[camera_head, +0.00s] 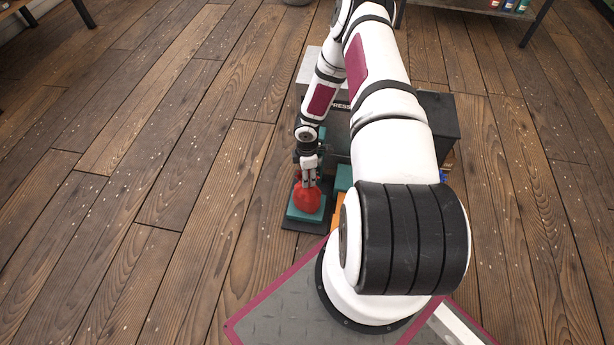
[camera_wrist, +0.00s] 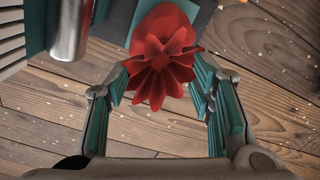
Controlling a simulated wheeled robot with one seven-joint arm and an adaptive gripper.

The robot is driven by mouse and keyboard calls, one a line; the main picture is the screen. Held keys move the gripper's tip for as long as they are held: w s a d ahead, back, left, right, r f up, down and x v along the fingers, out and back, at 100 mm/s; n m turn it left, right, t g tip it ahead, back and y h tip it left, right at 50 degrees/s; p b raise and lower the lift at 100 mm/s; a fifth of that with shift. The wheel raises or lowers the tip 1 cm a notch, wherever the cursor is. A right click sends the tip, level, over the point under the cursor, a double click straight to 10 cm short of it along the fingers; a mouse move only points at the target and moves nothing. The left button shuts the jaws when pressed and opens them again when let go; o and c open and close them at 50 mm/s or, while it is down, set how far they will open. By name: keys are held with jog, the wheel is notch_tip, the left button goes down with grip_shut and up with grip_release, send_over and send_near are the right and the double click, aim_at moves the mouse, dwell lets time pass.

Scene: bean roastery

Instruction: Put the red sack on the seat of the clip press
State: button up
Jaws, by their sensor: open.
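The red sack (camera_head: 307,198) stands on the teal seat (camera_head: 293,213) of the clip press (camera_head: 341,122) in the head view. In the wrist view the red sack (camera_wrist: 164,58) shows its pleated, gathered top towards the camera. My gripper (camera_head: 311,183) is right above the sack in the head view. In the wrist view my gripper (camera_wrist: 160,88) is open, with one teal-padded finger on each side of the sack's gathered top. Whether either finger touches the sack is hard to tell. My arm hides much of the press.
A metal cylinder (camera_wrist: 70,28) of the press is close to the left finger in the wrist view. An orange item (camera_head: 338,212) is right of the seat, partly hidden by my arm. The wooden floor (camera_head: 190,190) to the left is clear.

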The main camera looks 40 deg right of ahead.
notch_tip(320, 180, up, 40)
jog(key=m+h+p, duration=0.3)
jog(key=m+h, duration=0.1)
jog(key=s+a+r+m, duration=0.45)
jog(key=s+r, duration=0.25)
jog(key=r, duration=0.6)
jog(key=s+a+r+m+y, duration=0.1)
jog(key=s+a+r+y, duration=0.1)
jog(key=s+a, duration=0.6)
jog(key=s+a+r+m+y, duration=0.2)
jog(key=s+a+r, duration=0.3)
jog(key=s+a, duration=0.4)
jog(key=s, duration=0.5)
jog(key=shift+a+r, duration=0.2)
jog(key=shift+a, duration=0.05)
jog(key=shift+m, duration=0.25)
